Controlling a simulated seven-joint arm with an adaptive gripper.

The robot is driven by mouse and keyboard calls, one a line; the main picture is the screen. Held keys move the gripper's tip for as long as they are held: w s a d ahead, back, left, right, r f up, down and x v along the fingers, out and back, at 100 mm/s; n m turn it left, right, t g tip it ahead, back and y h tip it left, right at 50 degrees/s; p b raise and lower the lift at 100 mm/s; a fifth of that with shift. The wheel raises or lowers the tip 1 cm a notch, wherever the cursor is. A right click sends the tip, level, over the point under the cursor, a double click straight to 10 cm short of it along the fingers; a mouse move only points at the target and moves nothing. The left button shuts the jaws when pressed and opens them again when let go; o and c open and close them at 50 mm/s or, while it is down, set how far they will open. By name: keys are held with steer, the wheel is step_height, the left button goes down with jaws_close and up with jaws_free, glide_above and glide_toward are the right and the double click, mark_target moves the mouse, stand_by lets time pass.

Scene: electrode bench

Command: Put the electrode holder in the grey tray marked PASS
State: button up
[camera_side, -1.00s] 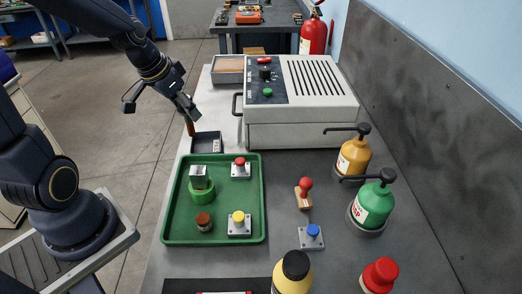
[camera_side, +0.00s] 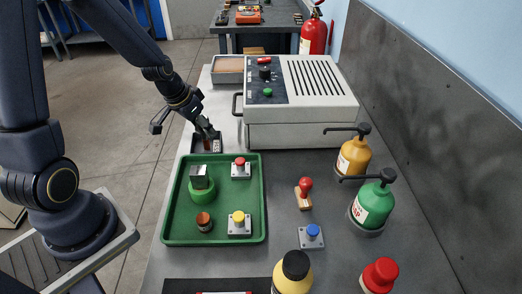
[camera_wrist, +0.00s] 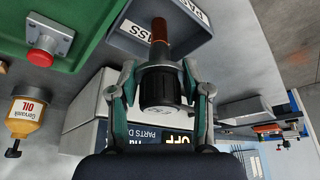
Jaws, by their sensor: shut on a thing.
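My gripper (camera_wrist: 160,84) is shut on the electrode holder (camera_wrist: 160,88), a black ribbed body with a copper-brown rod, in the wrist view. The rod extends over the grey tray (camera_wrist: 180,47), whose label is partly hidden by it but shows letters of PASS. In the side view my gripper (camera_side: 211,132) is low at the grey tray (camera_side: 194,149), beyond the green tray. The holder is mostly hidden there by the gripper. I cannot tell whether the rod touches the tray floor.
The green tray (camera_side: 256,205) holds a grey block in a green ring (camera_side: 201,191), a brown-topped jar (camera_side: 204,222) and red and yellow button boxes. A large grey machine (camera_side: 300,132) stands right of the grey tray. Pump bottles (camera_side: 355,157) stand at the right.

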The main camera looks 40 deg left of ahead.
steer(key=o, duration=1.4)
steer(key=shift+f, duration=0.1)
steer(key=shift+c, duration=0.2)
steer(key=v, duration=1.2)
steer(key=s+d+r+t, duration=0.1)
steer(key=s+d+r, duration=0.6)
steer(key=s, duration=0.3)
steer(key=shift+s+d+r, duration=0.3)
steer(key=shift+s+d, duration=0.1)
steer(key=shift+d, duration=0.3)
